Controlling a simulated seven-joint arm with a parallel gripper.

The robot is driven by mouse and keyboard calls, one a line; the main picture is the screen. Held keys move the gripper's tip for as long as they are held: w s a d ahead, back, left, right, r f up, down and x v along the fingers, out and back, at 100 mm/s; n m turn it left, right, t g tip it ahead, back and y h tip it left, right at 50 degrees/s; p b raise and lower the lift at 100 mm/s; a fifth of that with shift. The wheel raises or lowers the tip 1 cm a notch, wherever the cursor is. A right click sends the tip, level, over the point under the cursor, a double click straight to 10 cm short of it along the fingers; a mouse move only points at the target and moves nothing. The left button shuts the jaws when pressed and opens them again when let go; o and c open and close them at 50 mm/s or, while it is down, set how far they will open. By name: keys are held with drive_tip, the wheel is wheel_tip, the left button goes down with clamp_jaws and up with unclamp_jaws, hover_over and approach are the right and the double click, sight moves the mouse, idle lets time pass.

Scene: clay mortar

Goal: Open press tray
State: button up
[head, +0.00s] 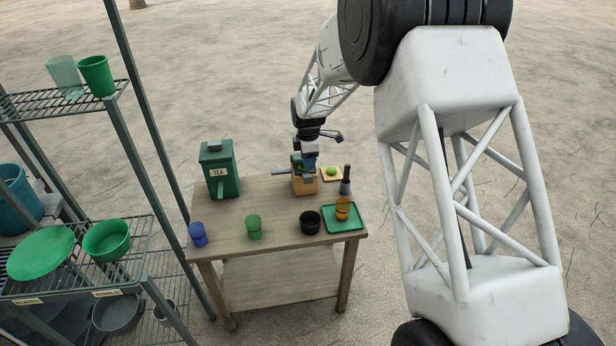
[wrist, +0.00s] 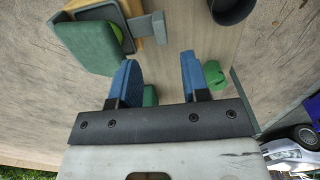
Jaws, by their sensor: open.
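I cannot tell contact or how far the tray is out.
A green tea box (head: 220,172) stands back left. A blue cup (head: 198,235), green cup (head: 254,228) and black mortar (head: 310,222) line the front. A green tray (head: 342,225) bears an orange cup (head: 343,206). A lime (head: 331,171) rests on a board. Shelves stand left.

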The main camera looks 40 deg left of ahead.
sight(308, 176)
drive_tip(key=shift+f, duration=3.85)
clamp_jaws()
